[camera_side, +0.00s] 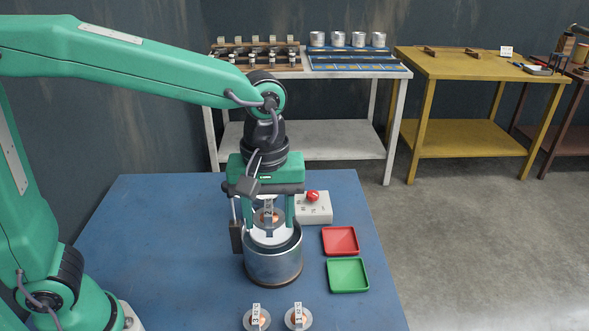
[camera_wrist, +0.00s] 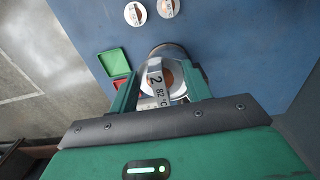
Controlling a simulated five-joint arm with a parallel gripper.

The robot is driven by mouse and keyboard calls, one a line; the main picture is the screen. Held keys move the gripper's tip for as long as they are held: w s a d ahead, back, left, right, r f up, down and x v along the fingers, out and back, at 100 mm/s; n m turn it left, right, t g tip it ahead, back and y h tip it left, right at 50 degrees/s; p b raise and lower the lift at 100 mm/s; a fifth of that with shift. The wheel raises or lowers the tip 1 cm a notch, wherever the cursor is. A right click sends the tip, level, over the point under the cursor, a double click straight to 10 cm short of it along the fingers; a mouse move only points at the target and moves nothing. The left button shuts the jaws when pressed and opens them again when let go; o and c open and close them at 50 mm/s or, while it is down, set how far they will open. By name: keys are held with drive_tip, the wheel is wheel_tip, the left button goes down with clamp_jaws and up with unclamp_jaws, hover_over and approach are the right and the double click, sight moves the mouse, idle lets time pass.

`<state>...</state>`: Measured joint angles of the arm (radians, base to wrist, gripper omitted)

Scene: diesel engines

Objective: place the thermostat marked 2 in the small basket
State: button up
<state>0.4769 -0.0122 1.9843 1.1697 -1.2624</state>
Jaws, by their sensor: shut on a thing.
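The thermostat marked 2 (camera_side: 268,215) is a round disc with a copper-coloured centre and a white label strip. In the wrist view its label (camera_wrist: 155,78) reads 2 and 82°C. My gripper (camera_side: 269,222) is shut on it, pointing down, with one finger on each side; the fingers also show in the wrist view (camera_wrist: 160,88). It is held over the open top of a round metal pot (camera_side: 273,265). A pale surface shows inside the pot's rim. I cannot make out the small basket clearly; my gripper and the thermostat hide part of the pot's mouth.
Two other thermostats, marked 3 (camera_side: 257,320) and 1 (camera_side: 298,318), lie at the front. A red tray (camera_side: 341,241) and a green tray (camera_side: 347,275) lie right of the pot. A grey box with a red button (camera_side: 313,207) stands behind. The blue table's left side is clear.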

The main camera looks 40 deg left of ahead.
drive_tip(key=w+a+f, duration=0.4)
drive_tip(key=a, duration=0.1)
drive_tip(key=w+a+f, duration=0.2)
drive_tip(key=w, duration=0.1)
drive_tip(key=shift+w+a+f, duration=0.1)
drive_tip(key=shift+a+f, duration=0.05)
drive_tip(key=shift+a, duration=0.15)
drive_tip(key=shift+f, duration=2)
drive_tip(key=shift+f, duration=0.6)
drive_tip(key=o, duration=0.7)
drive_tip(key=shift+o, duration=0.2)
drive_tip(key=shift+r, duration=0.2)
wheel_tip(320, 180, up, 13)
